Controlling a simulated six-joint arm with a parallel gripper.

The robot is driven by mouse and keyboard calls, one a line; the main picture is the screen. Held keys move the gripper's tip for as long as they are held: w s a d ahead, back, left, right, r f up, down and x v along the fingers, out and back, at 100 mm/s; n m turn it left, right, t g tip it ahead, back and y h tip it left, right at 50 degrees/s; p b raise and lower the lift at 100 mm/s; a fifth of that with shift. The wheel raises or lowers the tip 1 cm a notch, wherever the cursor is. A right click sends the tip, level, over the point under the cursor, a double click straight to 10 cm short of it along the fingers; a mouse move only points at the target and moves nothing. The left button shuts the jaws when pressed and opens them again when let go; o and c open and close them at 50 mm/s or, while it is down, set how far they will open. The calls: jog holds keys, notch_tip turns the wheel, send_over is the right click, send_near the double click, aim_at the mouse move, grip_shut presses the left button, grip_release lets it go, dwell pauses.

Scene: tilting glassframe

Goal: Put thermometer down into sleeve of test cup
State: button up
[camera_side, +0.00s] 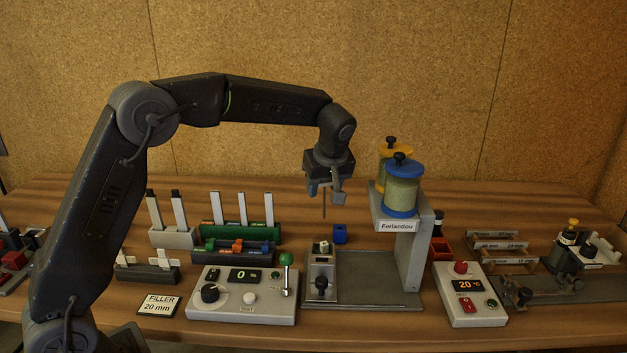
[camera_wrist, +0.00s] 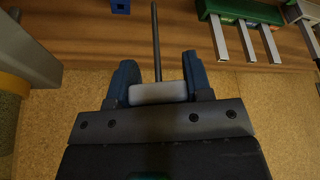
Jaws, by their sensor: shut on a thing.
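My gripper (camera_side: 325,186) is raised over the middle of the bench, its jaws pointing down. It is shut on the thermometer, a pale grip block (camera_wrist: 158,94) between the two blue fingers (camera_wrist: 160,82) with a thin dark probe (camera_wrist: 156,40). In the side view the probe (camera_side: 324,206) hangs about upright, its tip free in the air. Below is a small pale cup-like piece (camera_side: 323,246) on a grey stand (camera_side: 321,266), possibly the test cup. I cannot make out its sleeve.
A small blue block (camera_side: 340,234) sits just behind the stand. The grey Ferlandou tower (camera_side: 411,245) with blue and yellow canisters stands close on the right. Racks with upright pale bars (camera_side: 240,229) and a control box (camera_side: 243,294) with a green-knobbed lever are on the left.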

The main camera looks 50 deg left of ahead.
jog(key=shift+s+d, duration=0.1)
jog(key=shift+d, duration=0.1)
send_over(323, 241)
jog(key=shift+f, duration=2.85)
jog(key=shift+f, duration=3.1)
jog(key=o, duration=1)
jog(key=shift+r, duration=0.1)
jog(key=v, duration=1.3)
jog(key=shift+d+r, duration=0.25)
jog(key=shift+d, duration=0.05)
jog(key=shift+s, duration=0.1)
